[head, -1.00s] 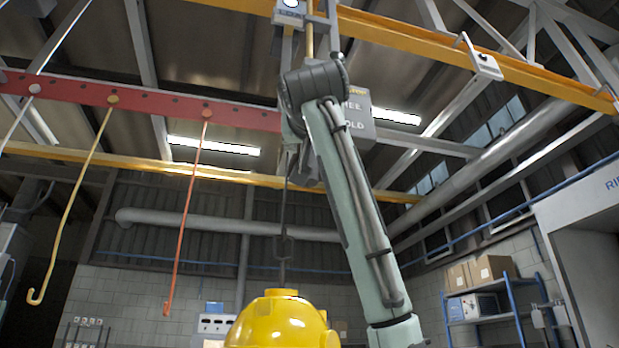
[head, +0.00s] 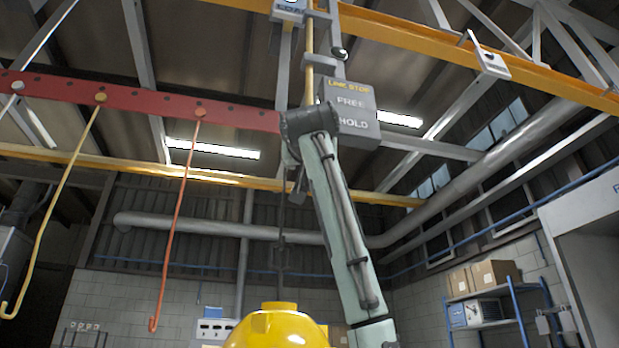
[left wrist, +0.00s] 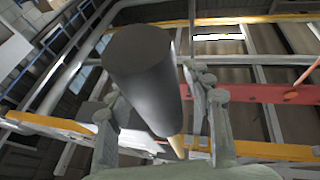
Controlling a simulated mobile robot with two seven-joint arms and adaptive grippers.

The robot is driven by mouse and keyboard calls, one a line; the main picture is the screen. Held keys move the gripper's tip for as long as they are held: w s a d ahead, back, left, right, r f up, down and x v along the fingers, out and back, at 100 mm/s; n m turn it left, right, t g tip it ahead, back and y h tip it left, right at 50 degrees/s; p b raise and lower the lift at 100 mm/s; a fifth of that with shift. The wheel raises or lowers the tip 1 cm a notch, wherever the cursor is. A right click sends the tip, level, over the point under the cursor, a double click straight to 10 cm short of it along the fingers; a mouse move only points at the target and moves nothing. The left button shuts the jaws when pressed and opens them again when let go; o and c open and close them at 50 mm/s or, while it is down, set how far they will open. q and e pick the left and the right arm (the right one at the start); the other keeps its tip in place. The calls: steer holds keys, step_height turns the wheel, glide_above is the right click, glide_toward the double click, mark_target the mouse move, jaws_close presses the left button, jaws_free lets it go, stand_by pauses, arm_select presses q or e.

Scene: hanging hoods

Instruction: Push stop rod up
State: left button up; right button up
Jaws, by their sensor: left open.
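The stop rod is a tan vertical rod (head: 309,62) in the head view, running down beside the grey LINE STOP box (head: 350,115) marked FREE and HOLD. In the left wrist view a thick dark cylinder (left wrist: 145,75) sits at the near end of a tan rod (left wrist: 178,143). My left gripper (left wrist: 155,92) is open, its fingers on either side of the dark cylinder; contact cannot be told. In the head view my arm rises from the bottom to just below the box, and its wrist hides the rod's lower part. My right gripper is not in view.
A red beam (head: 140,108) with yellow and orange hooks (head: 172,240) hangs at left. A yellow rail (head: 440,45) crosses above. A yellow domed thing (head: 275,328) is at the bottom. Shelves with boxes (head: 490,275) stand at right.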

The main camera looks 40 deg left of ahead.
arm_select(q)
steer(key=shift+w+a, duration=0.1)
steer(key=shift+c, duration=0.3)
jaws_close()
